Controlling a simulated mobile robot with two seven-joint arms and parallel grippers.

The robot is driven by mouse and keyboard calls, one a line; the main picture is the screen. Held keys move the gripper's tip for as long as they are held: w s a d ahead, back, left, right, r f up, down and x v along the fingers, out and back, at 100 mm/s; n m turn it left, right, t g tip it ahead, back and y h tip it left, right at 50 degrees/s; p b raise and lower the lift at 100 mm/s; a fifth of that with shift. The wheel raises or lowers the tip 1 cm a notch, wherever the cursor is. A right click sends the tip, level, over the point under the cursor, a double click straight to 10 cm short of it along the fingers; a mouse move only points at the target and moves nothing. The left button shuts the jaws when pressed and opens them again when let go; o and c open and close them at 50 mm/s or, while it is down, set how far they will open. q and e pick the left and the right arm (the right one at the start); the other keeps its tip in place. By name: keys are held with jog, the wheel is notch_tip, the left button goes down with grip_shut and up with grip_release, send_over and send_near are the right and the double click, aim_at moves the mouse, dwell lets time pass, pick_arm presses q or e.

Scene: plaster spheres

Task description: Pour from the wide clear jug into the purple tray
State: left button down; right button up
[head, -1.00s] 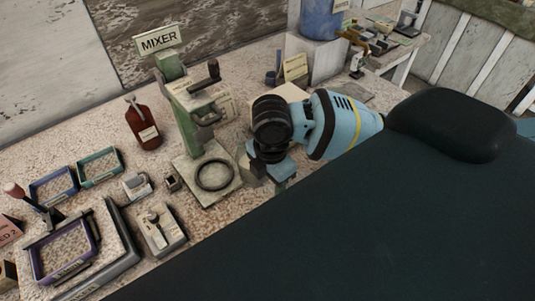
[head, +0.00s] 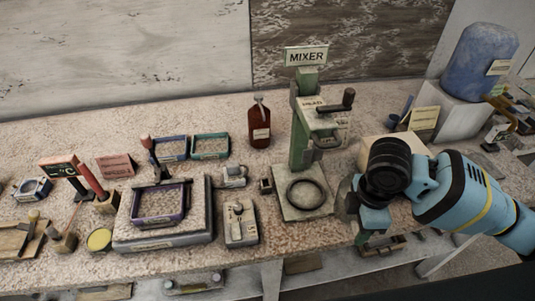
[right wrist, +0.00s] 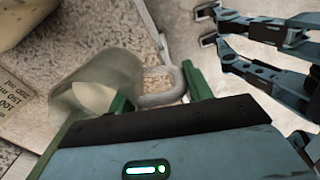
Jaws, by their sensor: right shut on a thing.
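The purple tray (head: 160,219) lies on a flat grey platform at the left front of the counter. My right gripper (head: 366,226) is right of the mixer, low near the counter's front edge. In the right wrist view, the wide clear jug (right wrist: 95,82) is at the left, and its handle (right wrist: 162,84) lies between the green fingers of my right gripper (right wrist: 158,90), shut on it. A two-fingered gripper (right wrist: 218,38), apparently my left, shows with fingers apart and empty.
The green mixer (head: 300,135) stands between my right gripper and the purple tray. A blue tray (head: 169,158), a teal tray (head: 210,157) and a brown bottle (head: 260,125) stand behind. A small device (head: 241,224) is right of the platform. Bare counter shows left of the bottle.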

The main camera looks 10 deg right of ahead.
jog(key=w+r+m, duration=0.1)
jog(key=m, duration=0.3)
jog(key=w+a+r+m, duration=0.1)
jog(key=r+m, duration=0.1)
jog(key=m, duration=0.3)
jog(key=w+r+m, duration=0.1)
jog(key=r+m, duration=0.1)
jog(key=m, duration=0.2)
jog(key=shift+a+r+m, duration=0.1)
jog(key=shift+a+m, duration=0.2)
jog(key=shift+w+a+r+m, duration=0.15)
jog(key=shift+r+m, duration=0.1)
jog(key=shift+m, duration=0.45)
jog(key=shift+w+r+m, duration=0.15)
jog(key=shift+r+m, duration=0.1)
jog(key=shift+m, duration=0.45)
jog(key=shift+s, duration=0.15)
